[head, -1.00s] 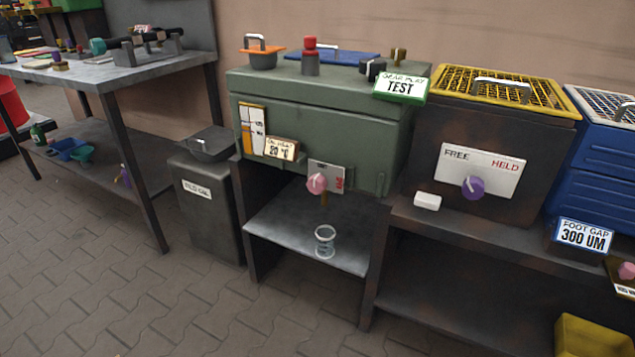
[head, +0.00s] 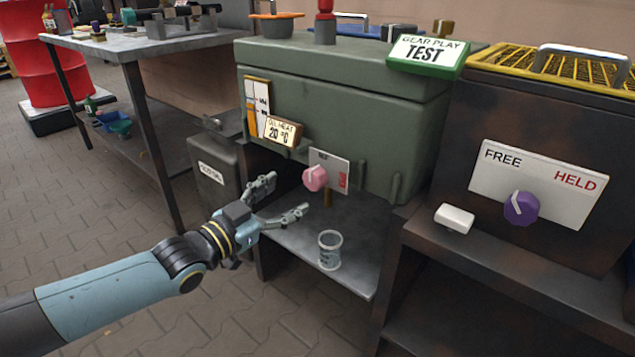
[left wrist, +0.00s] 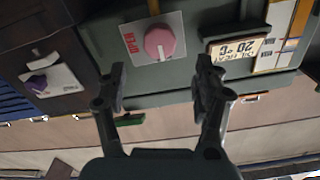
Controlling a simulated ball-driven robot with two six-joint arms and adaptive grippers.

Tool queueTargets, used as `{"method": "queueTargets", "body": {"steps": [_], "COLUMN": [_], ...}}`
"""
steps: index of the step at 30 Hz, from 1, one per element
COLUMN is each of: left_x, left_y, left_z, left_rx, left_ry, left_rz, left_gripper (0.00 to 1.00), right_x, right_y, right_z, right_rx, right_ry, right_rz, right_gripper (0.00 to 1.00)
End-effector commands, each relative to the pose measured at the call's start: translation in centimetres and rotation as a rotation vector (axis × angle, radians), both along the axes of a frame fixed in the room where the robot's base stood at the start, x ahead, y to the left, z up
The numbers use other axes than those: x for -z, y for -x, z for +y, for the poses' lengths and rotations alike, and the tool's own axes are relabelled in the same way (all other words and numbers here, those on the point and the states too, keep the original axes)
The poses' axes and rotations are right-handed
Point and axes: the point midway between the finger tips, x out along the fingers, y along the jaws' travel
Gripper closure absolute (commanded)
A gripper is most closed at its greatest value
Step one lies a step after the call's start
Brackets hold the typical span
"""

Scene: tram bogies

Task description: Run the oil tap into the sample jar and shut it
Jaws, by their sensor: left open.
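The oil tap is a pink knob (head: 315,178) on a pale plate (head: 334,166) low on the front of the green gearbox (head: 330,110). A brown spout (head: 328,198) hangs below it. The clear sample jar (head: 330,250) stands upright on the grey shelf (head: 350,278) roughly under the spout. My left gripper (head: 287,198) is open and empty, left of the knob and apart from it. In the left wrist view the picture is upside down; the pink knob (left wrist: 159,42) shows beyond the open fingers (left wrist: 160,85), beside red OPEN lettering. My right gripper is not in view.
An oil heat sign (head: 283,131) reading 20 °C is just left of the tap. A dark bin (head: 215,180) stands left of the shelf. At right are the FREE/HELD plate (head: 570,200) with a purple knob (head: 520,208) and a white block (head: 454,218).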

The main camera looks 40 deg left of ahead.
Motion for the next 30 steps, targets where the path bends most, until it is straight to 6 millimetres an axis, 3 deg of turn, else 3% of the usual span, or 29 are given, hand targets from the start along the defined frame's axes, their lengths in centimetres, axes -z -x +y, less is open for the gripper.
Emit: {"method": "queueTargets", "body": {"steps": [9,13,18,26,30], "left_x": [0.3,0.1,0.1,0.0,0.0], "left_y": [-6.3,-8.2,-9.3,-9.4,-9.4], "left_z": [-0.5,-0.6,-0.7,-0.7,-0.7], "left_rx": [-0.002,-0.002,-0.002,-0.001,-0.001], "left_ry": [0.001,0.000,0.002,0.001,0.001], "left_rz": [0.000,0.000,0.002,0.002,0.002], "left_gripper": [0.32,0.32,0.32,0.32,0.49], "right_x": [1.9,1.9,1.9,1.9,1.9], "right_y": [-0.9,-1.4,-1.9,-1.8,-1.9], "right_z": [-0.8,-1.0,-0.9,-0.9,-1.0], "right_rx": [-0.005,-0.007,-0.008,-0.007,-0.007], "right_ry": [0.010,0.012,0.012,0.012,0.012], "right_rz": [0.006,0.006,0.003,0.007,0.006], "right_gripper": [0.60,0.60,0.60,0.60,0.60]}}
